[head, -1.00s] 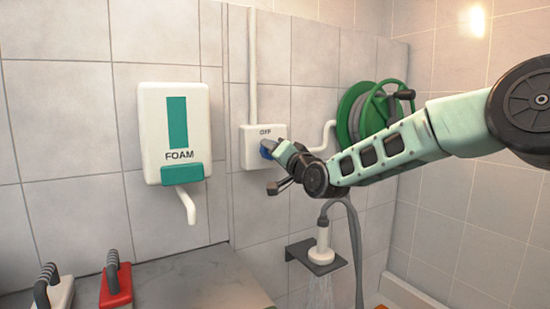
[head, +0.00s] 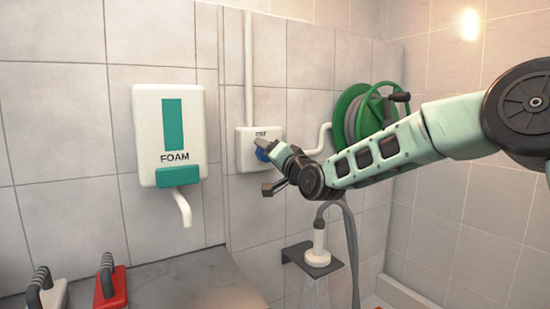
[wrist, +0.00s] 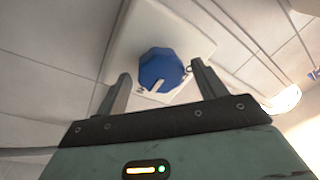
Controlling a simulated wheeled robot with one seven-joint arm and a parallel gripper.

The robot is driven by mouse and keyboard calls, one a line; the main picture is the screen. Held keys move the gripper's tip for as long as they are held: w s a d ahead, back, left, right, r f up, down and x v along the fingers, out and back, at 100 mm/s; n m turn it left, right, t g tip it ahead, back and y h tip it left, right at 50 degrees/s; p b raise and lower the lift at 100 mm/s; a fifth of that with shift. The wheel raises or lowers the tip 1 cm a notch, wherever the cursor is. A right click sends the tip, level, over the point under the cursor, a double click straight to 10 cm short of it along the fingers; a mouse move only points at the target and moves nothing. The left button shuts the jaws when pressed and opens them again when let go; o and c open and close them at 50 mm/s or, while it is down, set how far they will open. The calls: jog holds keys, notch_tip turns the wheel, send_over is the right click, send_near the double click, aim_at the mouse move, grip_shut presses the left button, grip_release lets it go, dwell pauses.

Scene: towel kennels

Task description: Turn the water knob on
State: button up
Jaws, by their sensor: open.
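The water knob is a blue, many-sided knob (head: 261,155) with a pale pointer mark, on a white wall box (head: 243,150) labelled OFF. In the head view my gripper (head: 264,147) is in front of the box and hides part of the knob and label. In the wrist view the knob (wrist: 160,66) faces me on the white box (wrist: 197,38). My gripper (wrist: 160,75) is open, with one finger to each side of the knob. Gaps show between fingers and knob, and I cannot tell how deep the fingers reach.
A foam dispenser (head: 168,135) hangs left of the box. A green hose reel (head: 372,115) is on the wall to the right. A red-based brush (head: 111,288) stands at lower left.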

jog(key=b+v, duration=0.2)
jog(key=v, duration=1.5)
jog(key=shift+s+b, duration=0.2)
jog(key=shift+b, duration=0.15)
jog(key=shift+d+f, duration=0.15)
jog(key=s+f+n+g+h+p, duration=0.2)
jog(key=s+f+n+g+p, duration=0.15)
jog(key=s, duration=0.35)
jog(key=s+f+n+g+h+p, duration=0.25)
jog(key=s+f+g, duration=0.25)
jog(key=s, duration=0.3)
jog(key=s+d+f+n+g+h+p, duration=0.1)
jog(key=s+d+n+g+h+p, duration=0.1)
jog(key=s, duration=0.8)
jog(key=s+d+f+n+g+h+p, duration=0.2)
jog(key=s+d+g, duration=0.3)
jog(key=s, duration=0.5)
jog(key=shift+s+d+h+p, duration=0.35)
jog(key=shift+d+h, duration=0.5)
jog(key=shift+d, duration=0.3)
